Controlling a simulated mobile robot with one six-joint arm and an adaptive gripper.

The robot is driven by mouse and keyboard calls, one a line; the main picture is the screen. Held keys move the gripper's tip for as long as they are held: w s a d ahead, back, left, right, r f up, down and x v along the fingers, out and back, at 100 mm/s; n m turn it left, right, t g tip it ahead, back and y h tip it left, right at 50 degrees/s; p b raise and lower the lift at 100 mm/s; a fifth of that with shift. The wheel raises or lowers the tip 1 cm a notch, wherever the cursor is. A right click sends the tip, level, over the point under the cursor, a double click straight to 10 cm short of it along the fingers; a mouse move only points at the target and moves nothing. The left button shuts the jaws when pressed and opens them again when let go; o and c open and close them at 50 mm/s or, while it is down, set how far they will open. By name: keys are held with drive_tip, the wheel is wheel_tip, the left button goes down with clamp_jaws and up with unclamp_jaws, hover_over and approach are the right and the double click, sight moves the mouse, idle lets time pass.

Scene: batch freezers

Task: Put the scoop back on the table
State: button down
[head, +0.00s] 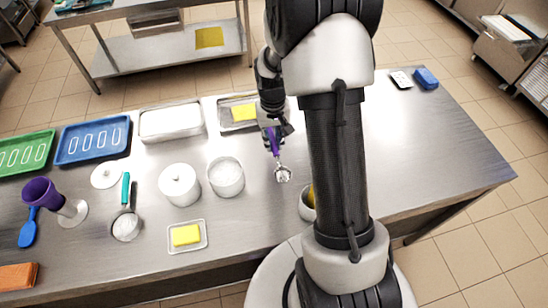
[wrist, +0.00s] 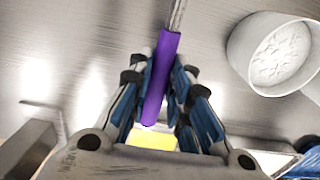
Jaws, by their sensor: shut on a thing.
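The scoop has a purple handle (head: 271,138) and a shiny metal bowl (head: 283,174). My gripper (head: 274,126) is shut on the purple handle, with the bowl pointing down toward the front of the table. In the wrist view the fingers (wrist: 160,82) close on both sides of the purple handle (wrist: 163,65); the metal shaft runs out at the top and the bowl is out of frame. The steel table (head: 440,150) lies under the scoop. I cannot tell whether the bowl touches it. Another scoop, with a teal handle (head: 126,188), lies further left.
A round tub of white contents (head: 226,177) stands just left of the scoop. A tray with a yellow block (head: 239,104) is behind, and a lidded white pot (head: 179,184) is left. A bowl (head: 306,205) is partly hidden by my arm. The table's right half is mostly clear.

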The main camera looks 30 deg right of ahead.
sight(273, 162)
wheel_tip(273, 162, down, 8)
drive_tip(key=shift+f+b, duration=0.2)
drive_tip(key=shift+b, duration=0.5)
drive_tip(key=shift+f, duration=0.2)
drive_tip(key=c, duration=1.5)
unclamp_jaws()
drive_tip(key=shift+r, duration=0.15)
